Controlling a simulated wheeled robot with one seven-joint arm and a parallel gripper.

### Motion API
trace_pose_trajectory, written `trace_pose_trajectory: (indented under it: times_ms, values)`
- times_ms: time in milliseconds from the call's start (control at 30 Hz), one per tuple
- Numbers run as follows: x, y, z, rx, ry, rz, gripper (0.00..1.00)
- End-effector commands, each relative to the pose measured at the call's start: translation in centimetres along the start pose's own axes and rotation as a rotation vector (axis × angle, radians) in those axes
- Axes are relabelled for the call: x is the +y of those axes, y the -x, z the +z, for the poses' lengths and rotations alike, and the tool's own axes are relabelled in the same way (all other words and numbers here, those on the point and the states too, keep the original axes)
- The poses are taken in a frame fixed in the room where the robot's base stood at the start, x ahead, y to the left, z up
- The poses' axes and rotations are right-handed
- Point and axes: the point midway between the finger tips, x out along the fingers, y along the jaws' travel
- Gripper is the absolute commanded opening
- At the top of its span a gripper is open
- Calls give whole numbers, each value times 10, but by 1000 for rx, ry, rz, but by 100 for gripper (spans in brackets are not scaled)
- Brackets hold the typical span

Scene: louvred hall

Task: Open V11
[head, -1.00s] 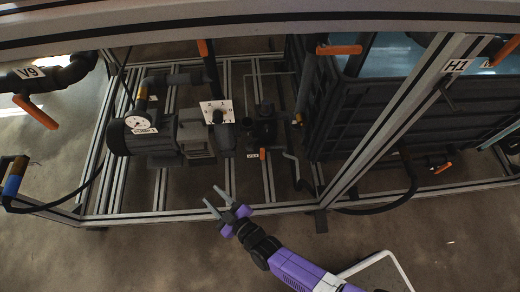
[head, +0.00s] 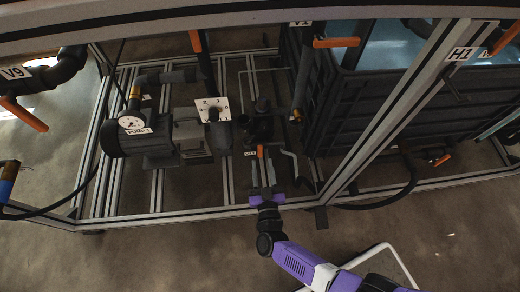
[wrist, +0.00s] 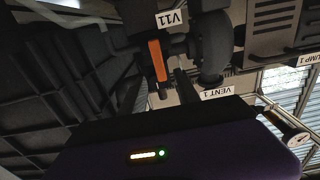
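The V11 valve has a short orange handle (head: 260,151), low in the frame beside the pump. In the wrist view the handle (wrist: 157,60) hangs just below the white V11 label (wrist: 171,19). My gripper (head: 263,164) points at the handle from the near side, its two fingers apart. In the head view the fingertips are just below the handle's lower end, roughly in line with it. In the wrist view the dark fingers reach up near the handle's lower end. I cannot tell whether they touch it.
A dark ribbed tank (head: 380,110) stands to the right. A diagonal frame post (head: 400,115) crosses right of my arm. Other orange handles (head: 336,42) are nearby.

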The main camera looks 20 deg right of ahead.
Motion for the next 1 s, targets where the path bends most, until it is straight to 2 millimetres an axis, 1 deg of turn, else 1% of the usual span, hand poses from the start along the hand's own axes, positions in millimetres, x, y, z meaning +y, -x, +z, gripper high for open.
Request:
trace_pose_trajectory:
  times_ms: [33, 367, 467, 700, 933, 1000]
  values:
    - [0, -7, 2, 1, 0, 1, 38]
    - [0, -49, 2, 2, -1, 1, 38]
    - [0, -47, 0, 0, 1, -2, 38]
    - [0, -55, 0, 0, 0, -1, 38]
    - [0, -55, 0, 0, 0, -2, 38]
    - [0, -55, 0, 0, 1, -2, 24]
